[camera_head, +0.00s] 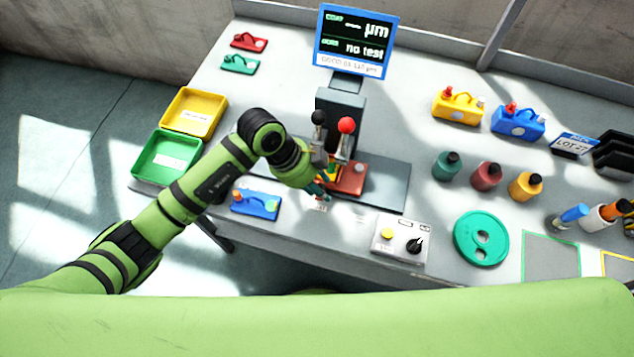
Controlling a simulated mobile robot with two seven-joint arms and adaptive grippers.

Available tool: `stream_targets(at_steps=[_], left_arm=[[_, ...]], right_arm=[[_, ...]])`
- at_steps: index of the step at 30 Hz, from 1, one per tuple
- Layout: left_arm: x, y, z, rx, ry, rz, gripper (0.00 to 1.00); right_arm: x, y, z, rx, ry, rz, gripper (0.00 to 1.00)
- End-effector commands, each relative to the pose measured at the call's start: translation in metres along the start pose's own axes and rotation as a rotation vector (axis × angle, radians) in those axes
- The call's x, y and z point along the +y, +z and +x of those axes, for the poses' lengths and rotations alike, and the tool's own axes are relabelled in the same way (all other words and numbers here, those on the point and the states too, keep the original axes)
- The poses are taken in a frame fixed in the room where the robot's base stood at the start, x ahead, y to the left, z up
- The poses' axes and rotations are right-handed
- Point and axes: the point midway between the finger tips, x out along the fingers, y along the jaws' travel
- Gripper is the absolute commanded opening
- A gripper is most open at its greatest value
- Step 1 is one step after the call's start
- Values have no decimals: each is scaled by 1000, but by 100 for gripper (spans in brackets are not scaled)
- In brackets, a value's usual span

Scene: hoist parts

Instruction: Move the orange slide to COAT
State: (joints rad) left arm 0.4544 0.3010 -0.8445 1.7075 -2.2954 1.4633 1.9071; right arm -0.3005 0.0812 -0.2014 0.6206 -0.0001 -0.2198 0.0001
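A red-orange block (350,181) sits on the grey base of the gauge stand (385,187) in the head view. It may be the orange slide, but I cannot be sure. I cannot read a COAT mark anywhere. My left gripper (324,190) points down at the left side of this block, close to it. Its fingers are small and partly hidden by my arm, so I cannot tell whether they are open or touching anything. A red knob (346,125) and a black knob (319,117) stand on levers just behind. My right gripper is not in view.
A blue-framed display (352,45) reads "no test". A control box (401,240) with a yellow button and black knob stands in front. Yellow (222,112) and green (193,166) trays lie left. Several bottles and a green disc (481,239) occupy the right.

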Motion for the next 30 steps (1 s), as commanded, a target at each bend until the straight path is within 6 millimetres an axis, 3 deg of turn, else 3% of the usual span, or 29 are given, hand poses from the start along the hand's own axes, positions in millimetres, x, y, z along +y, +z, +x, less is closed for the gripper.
stream_targets(at_steps=[7, 21, 30], left_arm=[[0, 1, -16, -3, -1, 0, 38], [0, 0, -106, -2, -2, 1, 38], [0, 0, -121, -1, 0, 0, 38]], right_arm=[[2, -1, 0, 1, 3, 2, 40], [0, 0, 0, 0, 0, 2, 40], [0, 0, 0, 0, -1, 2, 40]])
